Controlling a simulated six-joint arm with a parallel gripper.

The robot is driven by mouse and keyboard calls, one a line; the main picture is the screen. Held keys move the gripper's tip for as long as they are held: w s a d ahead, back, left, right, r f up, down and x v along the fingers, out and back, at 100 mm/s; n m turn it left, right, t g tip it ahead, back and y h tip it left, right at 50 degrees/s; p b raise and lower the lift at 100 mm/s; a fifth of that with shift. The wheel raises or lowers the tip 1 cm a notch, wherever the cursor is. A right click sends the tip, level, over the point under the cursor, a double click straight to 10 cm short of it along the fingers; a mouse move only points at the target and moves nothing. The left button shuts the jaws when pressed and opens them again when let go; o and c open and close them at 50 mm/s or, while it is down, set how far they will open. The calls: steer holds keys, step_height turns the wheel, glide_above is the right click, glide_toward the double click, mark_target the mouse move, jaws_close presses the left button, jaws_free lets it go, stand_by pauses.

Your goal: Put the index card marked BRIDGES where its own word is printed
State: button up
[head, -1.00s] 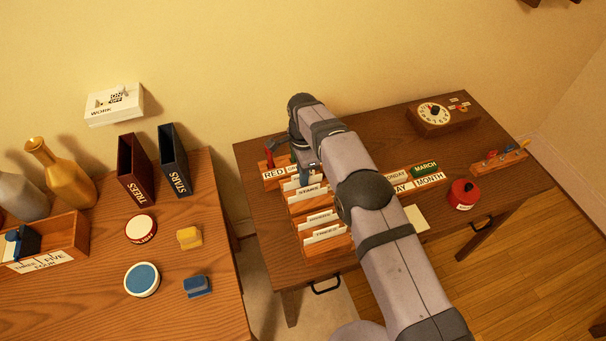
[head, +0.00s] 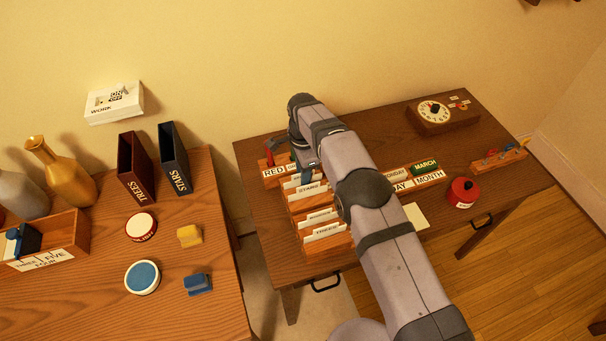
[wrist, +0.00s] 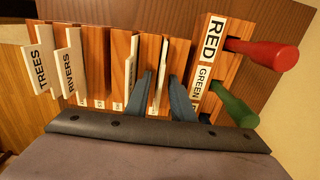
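The wooden card rack (head: 308,240) stands on the dark desk and holds several white cards. A STARS card (head: 311,189), a RIVERS card (head: 320,215) and a TREES card (head: 322,231) show in it. My gripper (head: 305,174) is low over the rack's far end. In the wrist view my gripper (wrist: 160,76) has its two blue-grey fingers apart, one on each side of a thin white card (wrist: 161,62) seen edge-on. Gaps show between fingers and card. That card's word is hidden, so I cannot read BRIDGES anywhere. Labels on the slots are mostly too small to read.
A block marked RED and GREEN (wrist: 207,57) with a red peg (wrist: 268,52) and a green peg (wrist: 236,104) stands close to my right finger. A wooden strip marked MONTH (head: 429,176) and a red canister (head: 463,192) lie to the right. The desk's right middle is clear.

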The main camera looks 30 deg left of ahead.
step_height(320, 180, up, 12)
steer(key=b, duration=0.1)
stand_by(0.5)
steer(key=w+d+r+n, duration=0.1)
steer(key=d+r+n, duration=0.1)
steer(key=d, duration=1)
steer(key=w+d+r+n, duration=0.1)
steer(key=d+r+n, duration=0.1)
steer(key=d, duration=0.9)
steer(key=s+d+f+n, duration=0.2)
steer(key=s+d, duration=0.7)
steer(key=s, duration=0.2)
steer(key=s+d+f+n, duration=0.3)
steer(key=s+d, duration=0.6)
steer(key=s, duration=0.2)
steer(key=shift+s+d+f, duration=0.2)
steer(key=shift+f, duration=0.05)
